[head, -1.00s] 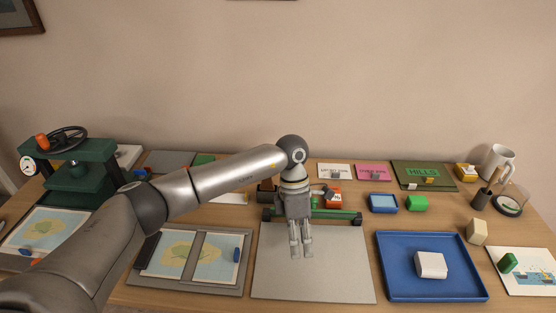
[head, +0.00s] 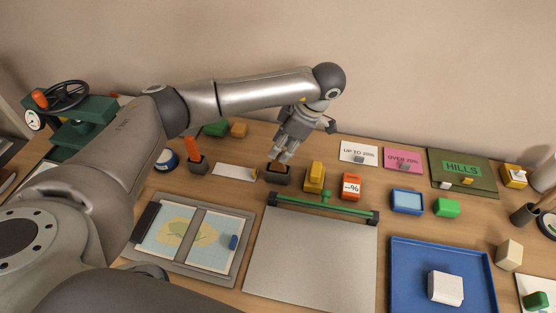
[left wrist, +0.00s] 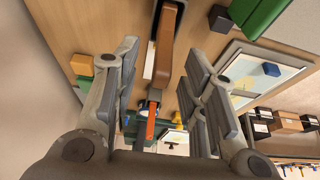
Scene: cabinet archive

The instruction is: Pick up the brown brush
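The brown brush (left wrist: 168,40) shows in the left wrist view as a long brown handle, lying between my open fingers in the picture. In the head view a dark holder (head: 278,176) stands on the table behind the grey plate, and my left gripper (head: 284,156) is right above it, pointing down. The fingers hide most of what stands in this holder. In the left wrist view my left gripper (left wrist: 160,95) has its two fingers wide apart, one on each side of the handle. I cannot tell whether they touch it. My right gripper is not in view.
An orange-handled brush (head: 192,150) stands in a holder to the left. A yellow block (head: 315,176) and an orange block (head: 352,187) stand close on the right. A green bar (head: 325,205) crosses the grey plate's back edge. A blue tray (head: 420,262) is at the right.

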